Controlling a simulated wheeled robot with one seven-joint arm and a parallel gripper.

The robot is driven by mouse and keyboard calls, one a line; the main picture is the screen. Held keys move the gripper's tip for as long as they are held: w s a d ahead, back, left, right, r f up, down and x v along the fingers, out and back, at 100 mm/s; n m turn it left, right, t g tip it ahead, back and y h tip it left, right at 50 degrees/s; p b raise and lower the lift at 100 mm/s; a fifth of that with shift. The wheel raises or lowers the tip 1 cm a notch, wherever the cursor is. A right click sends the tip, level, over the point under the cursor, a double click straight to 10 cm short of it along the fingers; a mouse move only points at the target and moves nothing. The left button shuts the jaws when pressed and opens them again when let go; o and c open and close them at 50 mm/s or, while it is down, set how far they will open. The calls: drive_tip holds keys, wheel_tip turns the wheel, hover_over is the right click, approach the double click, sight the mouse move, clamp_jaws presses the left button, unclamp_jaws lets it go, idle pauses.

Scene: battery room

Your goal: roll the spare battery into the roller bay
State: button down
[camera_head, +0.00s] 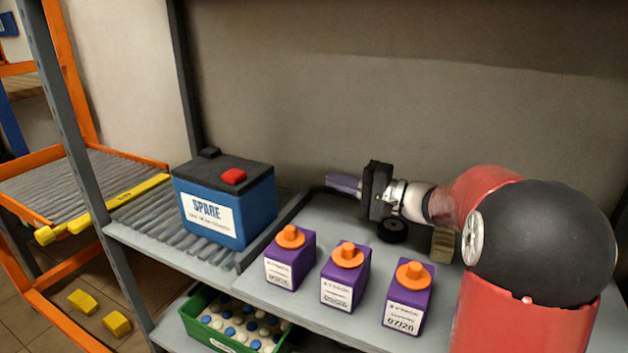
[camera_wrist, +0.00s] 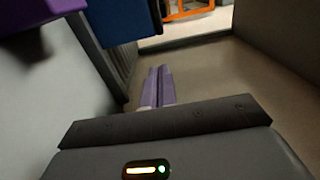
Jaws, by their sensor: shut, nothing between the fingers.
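The spare battery (camera_head: 215,218) is a blue box with a dark lid, a red terminal cap and a white "SPARE" label. It stands upright on the grey shelf rollers (camera_head: 140,217). In the wrist view its blue side (camera_wrist: 112,20) shows at the top. The roller bay (camera_head: 75,182), an orange frame with grey rollers, stands left of the shelf. My gripper (camera_head: 332,180) is to the right of the battery, apart from it, with its purple fingers together and pointing left. The fingers show in the wrist view (camera_wrist: 160,72), with nothing between them.
Three purple containers (camera_head: 289,265) with orange caps stand along the shelf front. A yellow bar (camera_head: 115,203) lies along the bay's near edge, by a grey post (camera_head: 75,110). A green crate (camera_head: 205,335) sits below. Yellow blocks (camera_head: 117,323) are lower left. A wall backs the shelf.

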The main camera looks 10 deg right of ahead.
sight(271, 174)
drive_tip(key=x, duration=0.3)
drive_tip(key=s+p+x, duration=0.1)
drive_tip(key=x, duration=0.3)
drive_tip(key=a+x, duration=0.1)
drive_tip(key=x, duration=0.2)
drive_tip(key=shift+s+a, duration=0.1)
drive_tip(key=shift+a, duration=0.2)
drive_tip(key=shift+s+a, duration=0.1)
drive_tip(key=shift+a, duration=0.6)
drive_tip(key=shift+f, duration=0.1)
